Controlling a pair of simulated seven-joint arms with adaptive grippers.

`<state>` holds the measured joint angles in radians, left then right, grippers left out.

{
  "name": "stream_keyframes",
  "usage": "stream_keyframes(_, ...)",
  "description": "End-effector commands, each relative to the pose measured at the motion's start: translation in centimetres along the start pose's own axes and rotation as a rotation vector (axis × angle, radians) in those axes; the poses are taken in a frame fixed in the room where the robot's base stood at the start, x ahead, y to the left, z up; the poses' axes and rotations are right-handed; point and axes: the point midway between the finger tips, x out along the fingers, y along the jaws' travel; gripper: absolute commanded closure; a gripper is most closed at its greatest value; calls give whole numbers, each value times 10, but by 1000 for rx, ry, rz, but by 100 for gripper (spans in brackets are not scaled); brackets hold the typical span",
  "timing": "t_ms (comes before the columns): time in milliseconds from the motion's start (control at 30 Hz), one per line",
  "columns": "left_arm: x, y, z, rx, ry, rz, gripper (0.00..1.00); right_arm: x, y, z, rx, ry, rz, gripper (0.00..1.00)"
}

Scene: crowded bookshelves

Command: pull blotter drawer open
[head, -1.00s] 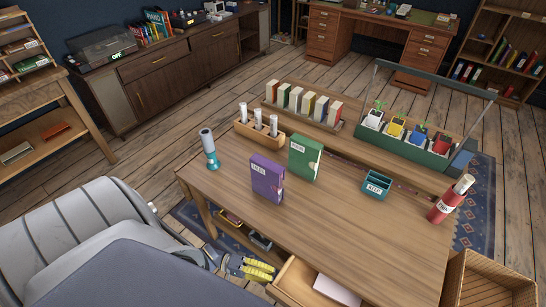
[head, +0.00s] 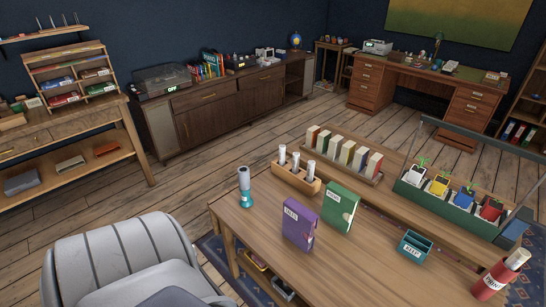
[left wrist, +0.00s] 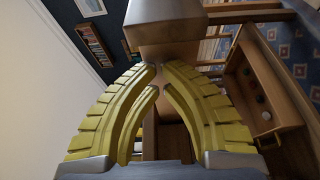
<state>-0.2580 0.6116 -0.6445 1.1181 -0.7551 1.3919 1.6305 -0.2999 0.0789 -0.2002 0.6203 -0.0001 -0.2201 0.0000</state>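My left gripper (left wrist: 159,70) shows in the left wrist view. Its yellow ribbed fingers are drawn together, their tips almost touching, just beside the lower edge of a brown wooden block (left wrist: 165,28). The block may be the front of the desk drawer, but I cannot tell for sure. Whether a small knob is pinched between the tips is hidden. The head view now cuts off the drawer area below the wooden desk (head: 370,265), so no drawer of this desk shows clearly there. My right gripper is not in view.
An open wooden tray or drawer (left wrist: 240,82) holding small dark items lies at the right in the left wrist view. A grey chair (head: 130,255) stands left of the desk. Purple (head: 300,224) and green (head: 339,207) boxes and a teal bin (head: 413,246) stand on the desk.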

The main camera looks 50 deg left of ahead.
Motion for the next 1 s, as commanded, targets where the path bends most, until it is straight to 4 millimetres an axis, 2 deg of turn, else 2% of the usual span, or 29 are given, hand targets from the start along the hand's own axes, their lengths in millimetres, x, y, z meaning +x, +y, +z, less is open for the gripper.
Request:
stream_keyframes(167, 6, 1, -30, 4, 13, 0, 100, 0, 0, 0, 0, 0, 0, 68)
stream_keyframes(200, -7, -1, -25, -2, 11, -6, 100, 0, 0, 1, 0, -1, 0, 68)
stream_keyframes(300, -27, -1, -25, 0, 11, -5, 100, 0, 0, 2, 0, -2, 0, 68)
stream_keyframes(600, -74, 0, -25, 0, 12, -3, 100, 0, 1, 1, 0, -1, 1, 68)
stream_keyframes(800, -90, 0, -24, 1, 12, -1, 100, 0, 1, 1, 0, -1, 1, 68)
stream_keyframes(1000, -95, 0, -24, 15, 12, 0, 100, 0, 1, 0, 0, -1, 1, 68)
